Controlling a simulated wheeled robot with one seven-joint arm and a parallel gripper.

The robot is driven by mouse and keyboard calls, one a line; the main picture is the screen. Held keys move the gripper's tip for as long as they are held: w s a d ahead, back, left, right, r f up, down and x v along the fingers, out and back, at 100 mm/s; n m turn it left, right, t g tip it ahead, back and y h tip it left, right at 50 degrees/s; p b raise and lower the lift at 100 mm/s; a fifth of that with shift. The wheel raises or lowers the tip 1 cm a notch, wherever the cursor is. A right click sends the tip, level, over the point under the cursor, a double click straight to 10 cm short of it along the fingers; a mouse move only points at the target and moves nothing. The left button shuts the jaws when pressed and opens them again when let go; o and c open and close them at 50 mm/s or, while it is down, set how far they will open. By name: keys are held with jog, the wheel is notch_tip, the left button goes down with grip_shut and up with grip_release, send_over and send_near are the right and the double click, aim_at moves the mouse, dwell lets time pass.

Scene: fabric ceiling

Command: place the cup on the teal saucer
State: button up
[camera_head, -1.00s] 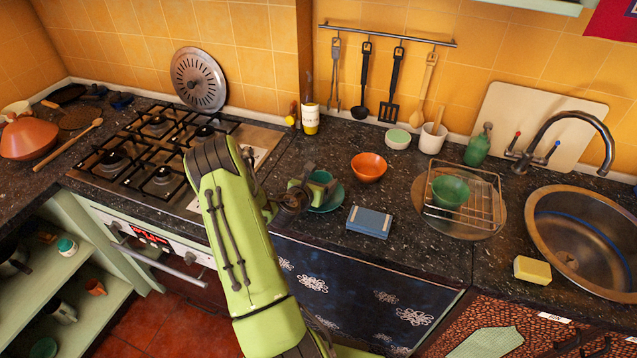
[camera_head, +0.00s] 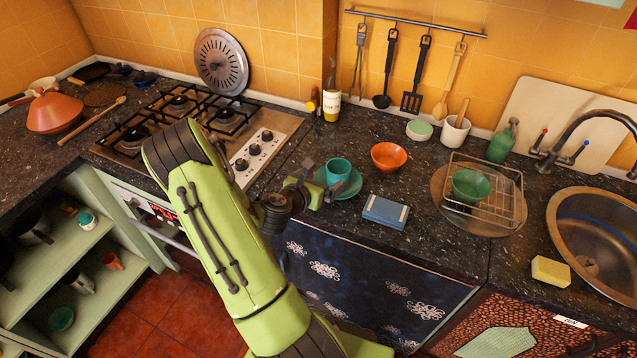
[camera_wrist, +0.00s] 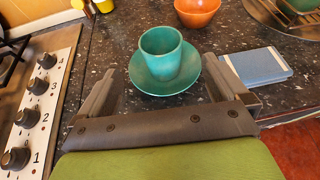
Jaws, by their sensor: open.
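The teal cup (camera_head: 338,171) stands upright on the teal saucer (camera_head: 351,187) on the dark counter. In the wrist view the cup (camera_wrist: 161,54) sits within the rim of the saucer (camera_wrist: 165,86), toward its far left part. My gripper (camera_head: 318,181) is just on the near left side of the saucer in the head view. In the wrist view my gripper (camera_wrist: 160,88) has its two fingers spread apart, one on each side of the saucer's near part. Nothing is held between them, and the cup is beyond the fingertips.
A blue box (camera_head: 386,212) lies right of the saucer, and an orange bowl (camera_head: 388,156) stands behind it. A rack with a green bowl (camera_head: 470,186) and the sink (camera_head: 596,240) are at right.

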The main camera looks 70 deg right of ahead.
jog(key=w+a+r+m+t+y, duration=0.25)
jog(key=w+a+r+m, duration=0.2)
jog(key=a, duration=0.35)
jog(key=w+a+r+m+t+y, duration=0.1)
jog(key=w+a+r+m+y, duration=0.2)
jog(key=a+m, duration=0.3)
jog(key=w+a+r+m+t+y, duration=0.2)
jog(key=w+a+r+m, duration=0.15)
jog(key=a, duration=0.55)
jog(key=s+a+r+m+t+y, duration=0.1)
jog(key=s+a+r+y, duration=0.2)
jog(key=a, duration=0.6)
jog(key=s+a+r+m+t+y, duration=0.1)
jog(key=s+a+r+y, duration=0.2)
jog(key=a, duration=0.7)
jog(key=shift+s+a+r+t, duration=0.2)
jog(key=shift+s+r+t, duration=0.15)
jog(key=shift+r, duration=0.35)
jog(key=shift+d, duration=0.15)
